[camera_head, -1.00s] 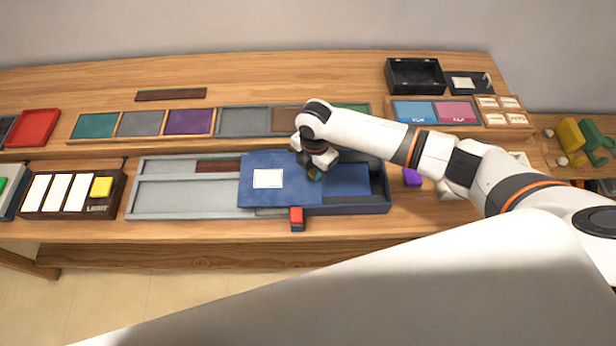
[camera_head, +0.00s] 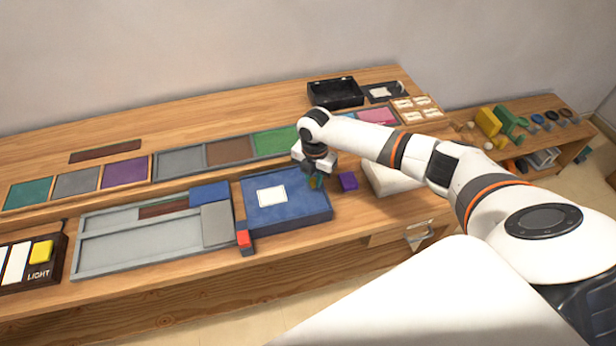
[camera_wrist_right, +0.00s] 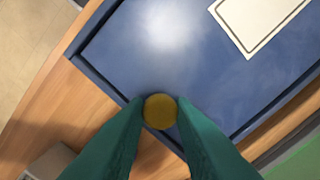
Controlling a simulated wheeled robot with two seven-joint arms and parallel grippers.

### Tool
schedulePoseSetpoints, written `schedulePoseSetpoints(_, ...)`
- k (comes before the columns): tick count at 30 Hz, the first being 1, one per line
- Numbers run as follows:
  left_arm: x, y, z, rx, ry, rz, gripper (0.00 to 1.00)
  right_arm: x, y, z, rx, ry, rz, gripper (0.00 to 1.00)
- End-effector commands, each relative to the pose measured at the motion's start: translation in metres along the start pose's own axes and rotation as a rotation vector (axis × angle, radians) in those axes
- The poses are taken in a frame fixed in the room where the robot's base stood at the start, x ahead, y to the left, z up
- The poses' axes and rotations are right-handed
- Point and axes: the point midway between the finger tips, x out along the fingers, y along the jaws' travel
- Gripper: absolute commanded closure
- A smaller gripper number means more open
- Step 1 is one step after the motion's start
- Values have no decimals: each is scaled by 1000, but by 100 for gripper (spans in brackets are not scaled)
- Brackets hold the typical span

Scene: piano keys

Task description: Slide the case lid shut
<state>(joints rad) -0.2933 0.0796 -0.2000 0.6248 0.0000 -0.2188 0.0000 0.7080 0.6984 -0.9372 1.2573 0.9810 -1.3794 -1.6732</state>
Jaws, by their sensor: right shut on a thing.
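The case lid (camera_head: 301,207) is a flat blue panel with a white label (camera_head: 271,196). In the head view it covers the blue case at the right end of the long grey tray (camera_head: 150,250). My right gripper (camera_head: 316,182) is at the lid's right end. In the wrist view its teal fingertips (camera_wrist_right: 161,112) are shut on a round yellow knob (camera_wrist_right: 160,110) at the lid's edge. The lid (camera_wrist_right: 150,50) also fills much of that view, with a blue rim along its sides. My left gripper is not in view.
A red-topped block (camera_head: 243,239) stands at the front edge by the case. A purple block (camera_head: 348,181) lies just right of my right gripper. A blue square (camera_head: 209,194) and a grey square (camera_head: 217,224) lie left of the lid. Coloured panels line the back.

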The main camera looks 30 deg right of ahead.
Motion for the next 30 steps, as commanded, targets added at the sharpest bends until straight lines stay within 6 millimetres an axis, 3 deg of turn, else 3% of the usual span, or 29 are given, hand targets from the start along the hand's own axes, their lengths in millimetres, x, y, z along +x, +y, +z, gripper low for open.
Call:
schedulePoseSetpoints(6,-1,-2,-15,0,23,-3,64,0,2,-4,5,9,6,100)
schedulePoseSetpoints(7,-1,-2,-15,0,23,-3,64,0,3,-5,5,10,7,72)
schedulePoseSetpoints(10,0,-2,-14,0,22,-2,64,0,2,-4,5,9,6,56)
schedulePoseSetpoints(21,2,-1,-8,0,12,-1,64,-4,1,-3,4,6,2,55)
schedulePoseSetpoints(26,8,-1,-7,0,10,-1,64,-28,1,-4,2,8,-1,55)
schedulePoseSetpoints(30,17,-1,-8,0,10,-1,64,-58,1,-4,3,9,-3,55)
